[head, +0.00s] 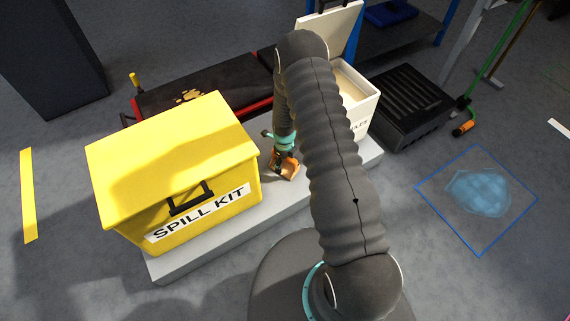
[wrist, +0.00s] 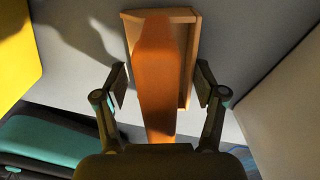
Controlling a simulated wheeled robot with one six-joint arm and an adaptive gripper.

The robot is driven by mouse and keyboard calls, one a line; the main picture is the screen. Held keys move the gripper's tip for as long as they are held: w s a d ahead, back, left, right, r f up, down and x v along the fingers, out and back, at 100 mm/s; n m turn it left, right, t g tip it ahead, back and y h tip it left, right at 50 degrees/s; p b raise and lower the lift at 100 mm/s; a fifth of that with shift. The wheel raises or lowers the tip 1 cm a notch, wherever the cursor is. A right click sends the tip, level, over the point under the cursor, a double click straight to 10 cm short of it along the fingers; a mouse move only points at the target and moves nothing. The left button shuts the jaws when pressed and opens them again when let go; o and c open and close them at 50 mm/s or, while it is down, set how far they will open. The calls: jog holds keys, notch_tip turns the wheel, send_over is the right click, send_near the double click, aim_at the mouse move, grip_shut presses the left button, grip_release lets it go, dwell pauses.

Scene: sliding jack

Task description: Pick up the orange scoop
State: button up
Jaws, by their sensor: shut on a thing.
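The orange scoop (head: 285,168) sits on the pale platform between the yellow box and the white bin in the head view. In the wrist view the scoop (wrist: 157,75) lies between the two fingers, with its handle running toward the palm and its tray-like part behind. My gripper (head: 284,157) is at the scoop, pointing down, and is shut on it. In the wrist view my gripper (wrist: 160,85) has a finger on each side of the handle. I cannot tell whether the scoop touches the platform.
The yellow spill kit box (head: 170,160) stands close left of my gripper. A white bin (head: 359,100) with its lid raised stands close right. The pale platform (head: 225,238) carries them. A dark ribbed box (head: 402,100) and a blue-outlined floor square (head: 477,240) with a puddle lie right.

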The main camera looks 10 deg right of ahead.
jog(key=shift+r, duration=0.5)
jog(key=r, duration=0.2)
jog(key=d+r, duration=0.1)
jog(key=shift+s+r, duration=0.25)
jog(key=shift+r, duration=0.1)
jog(key=s+d+r, duration=0.5)
jog(key=d+r, duration=0.1)
jog(key=d, duration=0.3)
jog(key=shift+s+r, duration=0.15)
jog(key=shift+s, duration=0.1)
